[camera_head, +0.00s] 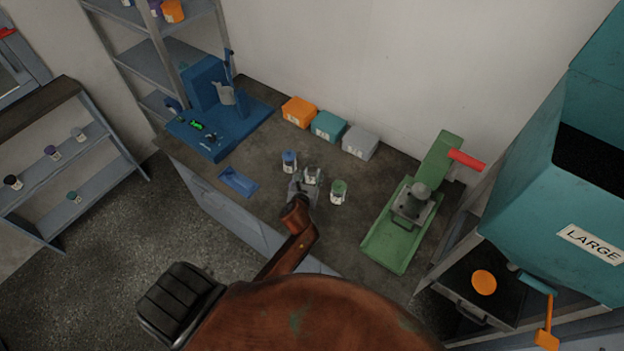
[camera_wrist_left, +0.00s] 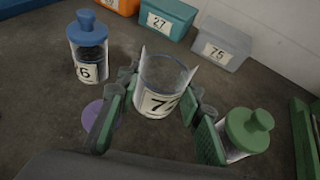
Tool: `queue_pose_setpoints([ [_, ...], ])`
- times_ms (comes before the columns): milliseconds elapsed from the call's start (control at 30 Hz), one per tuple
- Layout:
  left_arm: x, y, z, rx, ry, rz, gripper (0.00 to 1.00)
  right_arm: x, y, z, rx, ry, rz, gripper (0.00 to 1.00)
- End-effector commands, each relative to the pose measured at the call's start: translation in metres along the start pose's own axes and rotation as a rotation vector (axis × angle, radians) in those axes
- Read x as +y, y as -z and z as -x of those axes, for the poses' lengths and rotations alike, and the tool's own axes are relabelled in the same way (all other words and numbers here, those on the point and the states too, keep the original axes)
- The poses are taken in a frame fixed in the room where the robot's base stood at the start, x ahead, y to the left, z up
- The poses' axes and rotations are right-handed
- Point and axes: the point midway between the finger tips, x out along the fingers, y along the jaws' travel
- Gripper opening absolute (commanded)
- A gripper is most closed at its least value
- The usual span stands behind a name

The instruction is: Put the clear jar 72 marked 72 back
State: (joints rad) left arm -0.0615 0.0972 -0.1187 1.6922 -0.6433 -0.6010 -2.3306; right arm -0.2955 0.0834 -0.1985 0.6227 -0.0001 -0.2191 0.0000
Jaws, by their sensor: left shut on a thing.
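The clear jar (camera_wrist_left: 165,75) stands between my left gripper's fingers in the left wrist view. Its white label shows a 7 and part of a second digit, cut off by a finger. It looks upright, with no coloured lid. In the head view the jar (camera_head: 312,175) is at the middle of the dark worktop. My left gripper (camera_head: 301,186) is shut on it; the wrist view shows green finger pads (camera_wrist_left: 160,130) on both sides. I cannot tell whether the jar touches the worktop. My right gripper is not in view.
A blue-lidded jar (camera_head: 289,162) and a green-lidded jar (camera_head: 338,191) stand close on either side. A purple disc (camera_wrist_left: 92,113) lies partly hidden by a finger. Orange, teal and grey boxes (camera_head: 360,143) line the wall. A green press (camera_head: 395,235) stands right, a blue device (camera_head: 215,125) left.

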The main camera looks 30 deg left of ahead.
Motion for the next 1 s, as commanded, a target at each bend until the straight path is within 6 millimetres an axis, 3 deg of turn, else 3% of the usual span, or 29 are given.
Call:
queue_pose_setpoints([
  [100, 0.002, 0.009, -0.017, -0.001, 0.0, 0.002, 0.02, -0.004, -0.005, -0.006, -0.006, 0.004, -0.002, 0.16],
  [300, 0.005, 0.015, -0.03, -0.002, 0.0, 0.0, 0.02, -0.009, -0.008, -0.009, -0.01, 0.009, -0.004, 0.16],
  [467, 0.004, 0.038, -0.039, 0.001, 0.001, 0.004, 0.02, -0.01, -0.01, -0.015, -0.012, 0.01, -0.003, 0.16],
  [933, 0.005, 0.046, -0.043, -0.002, 0.002, -0.002, 0.02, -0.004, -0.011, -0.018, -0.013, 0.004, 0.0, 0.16],
  [967, 0.005, 0.047, -0.043, -0.001, 0.001, -0.001, 0.34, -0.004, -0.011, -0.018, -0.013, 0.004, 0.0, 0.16],
  [1000, 0.005, 0.046, -0.043, -0.001, 0.001, -0.001, 0.37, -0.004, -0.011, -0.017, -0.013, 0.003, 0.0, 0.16],
])
